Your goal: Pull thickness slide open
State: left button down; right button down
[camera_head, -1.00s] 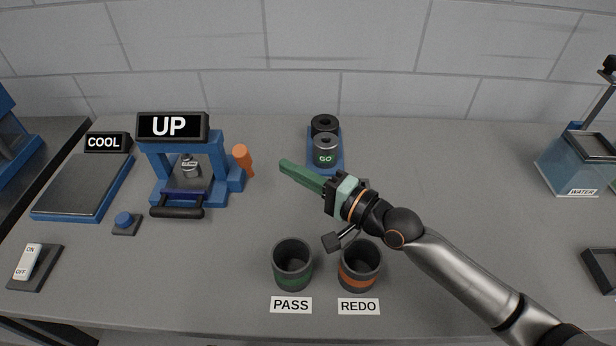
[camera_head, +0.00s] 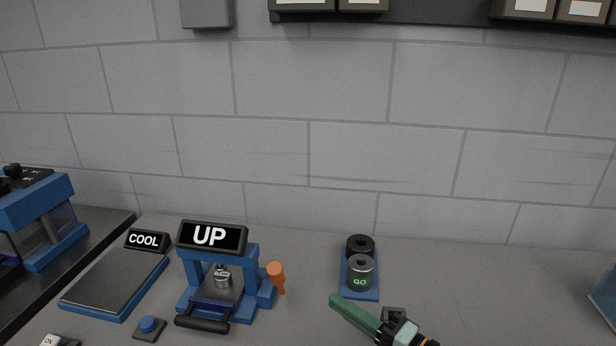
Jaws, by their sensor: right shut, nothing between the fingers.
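The blue thickness press (camera_head: 192,272) stands on the table left of centre, with a black sign reading UP (camera_head: 212,236) on top. A dark slide handle (camera_head: 203,323) sticks out at its front, low down. A small metal cylinder (camera_head: 222,278) shows inside the frame, and an orange lever (camera_head: 276,273) is on its right side. My right gripper (camera_head: 340,304) is at the bottom, right of the press and apart from it. Its green fingers are shut, empty, and point up and left. My left gripper is not in view.
A COOL plate (camera_head: 115,283) lies left of the press, with a blue button (camera_head: 148,325) in front. A blue stand (camera_head: 368,293) holding a GO cylinder (camera_head: 360,273) is just behind my right gripper. Free table lies to the right.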

aim_at(208, 298)
jog(key=k, duration=1)
